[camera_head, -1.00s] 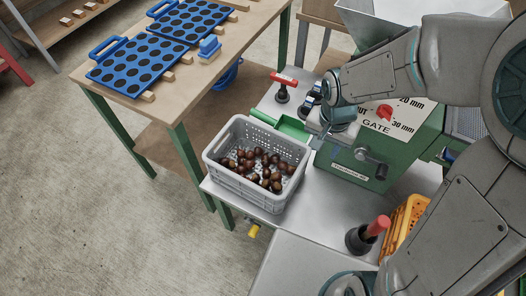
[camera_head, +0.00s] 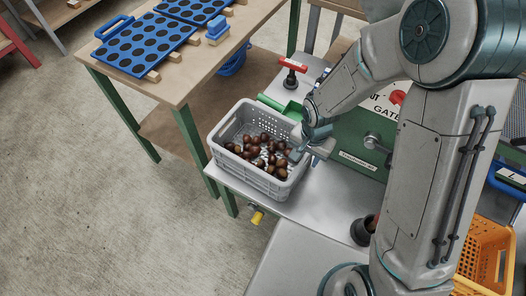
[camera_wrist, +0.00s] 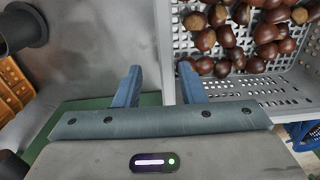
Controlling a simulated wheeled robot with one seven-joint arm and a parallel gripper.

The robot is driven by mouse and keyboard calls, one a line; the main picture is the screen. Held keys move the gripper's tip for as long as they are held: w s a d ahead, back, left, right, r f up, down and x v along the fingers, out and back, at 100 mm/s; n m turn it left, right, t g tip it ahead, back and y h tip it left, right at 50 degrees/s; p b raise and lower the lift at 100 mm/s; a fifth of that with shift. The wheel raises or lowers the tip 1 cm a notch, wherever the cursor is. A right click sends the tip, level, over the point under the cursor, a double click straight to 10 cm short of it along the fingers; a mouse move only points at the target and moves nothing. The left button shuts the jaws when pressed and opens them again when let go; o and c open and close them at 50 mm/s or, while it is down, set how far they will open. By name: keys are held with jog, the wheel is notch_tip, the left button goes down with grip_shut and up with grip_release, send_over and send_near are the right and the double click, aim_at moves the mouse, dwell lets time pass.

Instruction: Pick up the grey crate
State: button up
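The grey crate (camera_head: 248,178) stands upright on the steel bench top and holds many brown chestnuts (camera_head: 262,150). My gripper (camera_head: 299,154) is at the crate's right-hand rim in the head view. In the wrist view, my gripper (camera_wrist: 160,82) has its two blue fingers apart, with the crate's side wall (camera_wrist: 164,45) running between them. One finger is on the outer side of the wall and the other is on the chestnut side. The fingers look empty; whether either touches the wall I cannot tell.
A red-handled tool (camera_head: 291,72) stands beyond the crate. A wooden table (camera_head: 180,92) with blue trays is at the left. An orange crate (camera_head: 488,250) is at the right. Bench top (camera_head: 315,205) is bare in front.

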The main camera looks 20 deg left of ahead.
aim_at(304, 159)
jog(key=shift+a+f, duration=0.15)
jog(key=shift+f, duration=1)
jog(key=shift+a+f, duration=0.15)
jog(key=shift+f, duration=1)
grip_shut()
jog(key=shift+r, duration=0.1)
